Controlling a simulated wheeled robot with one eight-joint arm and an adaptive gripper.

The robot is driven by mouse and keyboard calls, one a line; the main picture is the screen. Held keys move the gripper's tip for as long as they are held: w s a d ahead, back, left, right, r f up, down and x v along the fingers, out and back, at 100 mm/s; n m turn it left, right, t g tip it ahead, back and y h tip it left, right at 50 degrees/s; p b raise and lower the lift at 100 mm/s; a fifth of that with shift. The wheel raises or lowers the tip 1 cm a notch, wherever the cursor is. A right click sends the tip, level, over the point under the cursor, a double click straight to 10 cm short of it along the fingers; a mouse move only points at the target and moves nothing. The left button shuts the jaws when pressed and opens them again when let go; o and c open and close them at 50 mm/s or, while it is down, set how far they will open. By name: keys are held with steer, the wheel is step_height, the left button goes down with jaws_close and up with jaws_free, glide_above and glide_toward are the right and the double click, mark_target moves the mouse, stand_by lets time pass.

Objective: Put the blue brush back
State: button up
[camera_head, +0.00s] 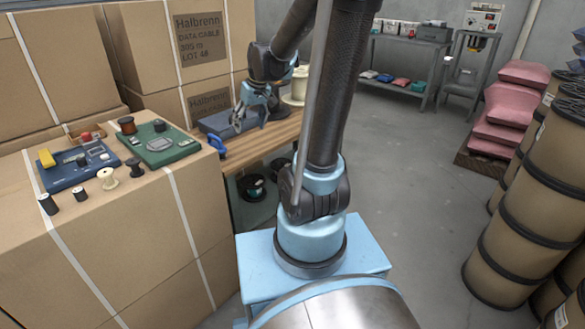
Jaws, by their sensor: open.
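A small bright blue object (217,146), possibly the blue brush, is at the left edge of the wooden bench, beside the cardboard boxes. It is too small to make out bristles. My gripper (250,119) is over the bench, up and to the right of this object and apart from it. Its fingers point down, spread and with nothing seen between them. A grey-blue box (212,124) stands on the bench behind the gripper, which hides part of it.
A blue mat (60,180) and a green mat (183,153) with small items lie on the near carton (130,240), with several small spools beside them. A pale spool (299,85) stands on the bench (268,146). Large drums (530,210) line the right; the middle floor is clear.

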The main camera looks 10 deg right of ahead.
steer(key=s+d+f+m, duration=0.1)
steer(key=s+d+f, duration=0.1)
steer(key=s, duration=0.5)
steer(key=s+d+f+m+h, duration=0.1)
steer(key=s+d, duration=0.3)
steer(key=s, duration=0.4)
steer(key=s+d+f+m+h, duration=0.1)
steer(key=s+d, duration=0.3)
steer(key=s, duration=0.4)
steer(key=shift+f+m, duration=0.4)
steer(key=shift+f, duration=0.5)
steer(key=shift+s, duration=0.1)
steer(key=shift+w+f, duration=0.2)
steer(key=shift+w, duration=0.25)
